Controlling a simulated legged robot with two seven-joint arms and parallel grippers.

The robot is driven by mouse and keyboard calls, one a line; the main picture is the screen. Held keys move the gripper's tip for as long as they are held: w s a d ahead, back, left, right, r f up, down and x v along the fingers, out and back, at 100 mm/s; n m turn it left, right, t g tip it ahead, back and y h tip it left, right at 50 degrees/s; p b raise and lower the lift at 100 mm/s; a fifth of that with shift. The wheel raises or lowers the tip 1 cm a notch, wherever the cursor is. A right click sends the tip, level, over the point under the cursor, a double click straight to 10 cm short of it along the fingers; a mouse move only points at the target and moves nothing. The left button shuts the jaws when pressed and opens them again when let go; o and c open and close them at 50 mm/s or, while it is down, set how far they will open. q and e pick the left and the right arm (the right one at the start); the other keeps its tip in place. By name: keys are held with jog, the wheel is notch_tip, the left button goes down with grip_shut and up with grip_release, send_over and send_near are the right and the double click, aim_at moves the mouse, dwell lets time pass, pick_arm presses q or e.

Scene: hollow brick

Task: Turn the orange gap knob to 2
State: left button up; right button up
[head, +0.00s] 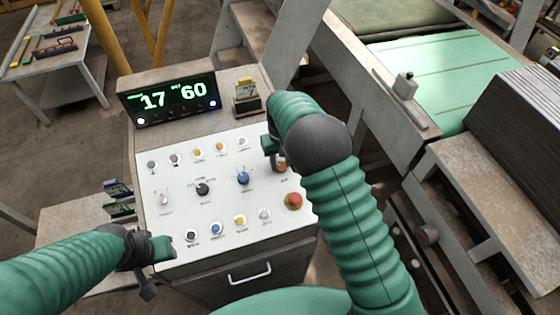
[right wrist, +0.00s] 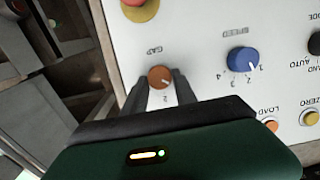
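The orange gap knob (right wrist: 160,77) sits on the white panel (right wrist: 200,40) in the right wrist view, with its white mark pointing to the lower right. The upside-down GAP label is above it and a 2 shows just below it. My right gripper (right wrist: 161,82) has a dark finger close against each side of the knob and appears shut on it. In the head view the knob (head: 281,167) is partly hidden by my right gripper (head: 272,152). My left gripper (head: 158,262) is at the panel's lower left corner, away from the knob; its finger opening is unclear.
A blue knob (head: 243,178) and a black knob (head: 203,189) lie left of the gap knob. A red stop button (head: 293,201) is below it. Several small buttons line the panel. The display (head: 170,99) reads 17 and 60. A conveyor (head: 440,70) stands at the right.

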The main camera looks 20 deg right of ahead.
grip_shut()
jog(key=shift+m, duration=0.3)
jog(key=m, duration=0.2)
jog(key=m+y+b, duration=0.1)
jog(key=m, duration=0.1)
jog(key=shift+s+d+f, duration=0.1)
jog(key=shift+d, duration=0.1)
jog(key=m+t+y+b, duration=0.1)
jog(key=m, duration=0.3)
jog(key=shift+d+m, duration=0.1)
jog(key=shift+m, duration=0.3)
jog(key=o, duration=0.7)
grip_release()
